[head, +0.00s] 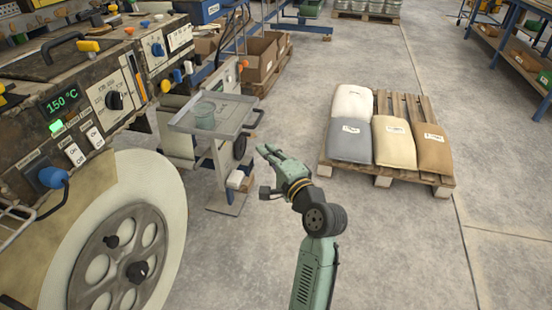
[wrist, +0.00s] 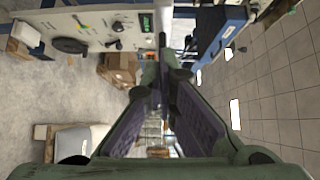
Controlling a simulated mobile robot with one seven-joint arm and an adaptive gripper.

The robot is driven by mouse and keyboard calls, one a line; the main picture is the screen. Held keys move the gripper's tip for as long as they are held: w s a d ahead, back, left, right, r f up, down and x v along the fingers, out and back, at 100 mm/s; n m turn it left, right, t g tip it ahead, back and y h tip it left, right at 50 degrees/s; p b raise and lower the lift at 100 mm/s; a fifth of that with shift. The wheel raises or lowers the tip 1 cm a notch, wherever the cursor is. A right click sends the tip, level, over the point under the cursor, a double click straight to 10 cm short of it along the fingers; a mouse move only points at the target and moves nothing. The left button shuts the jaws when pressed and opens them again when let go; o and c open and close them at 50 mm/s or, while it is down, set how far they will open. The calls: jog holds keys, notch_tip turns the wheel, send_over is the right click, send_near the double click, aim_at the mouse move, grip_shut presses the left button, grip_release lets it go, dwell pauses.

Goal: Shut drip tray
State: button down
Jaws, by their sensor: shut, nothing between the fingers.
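A grey shallow tray (head: 180,124) with a handle at its right end juts out beside the large machine in the head view.
The laminating machine (head: 100,100) with a large roll (head: 160,190) fills the left. A pallet (head: 445,182) with several sacks (head: 352,140) lies to the right of my gripper. Cardboard boxes (head: 262,58) stand behind the tray. The floor in front of the pallet is clear.

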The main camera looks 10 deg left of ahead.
aim_at(239, 133)
jog(key=a, duration=0.2)
jog(key=w+a+p, duration=0.1)
jog(key=a, duration=0.1)
jog(key=w+a, duration=0.1)
jog(key=a, duration=0.1)
jog(key=shift+w+a+p, duration=0.1)
jog(key=shift+w+p, duration=0.1)
jog(key=shift+p, duration=0.1)
jog(key=shift+a, duration=0.1)
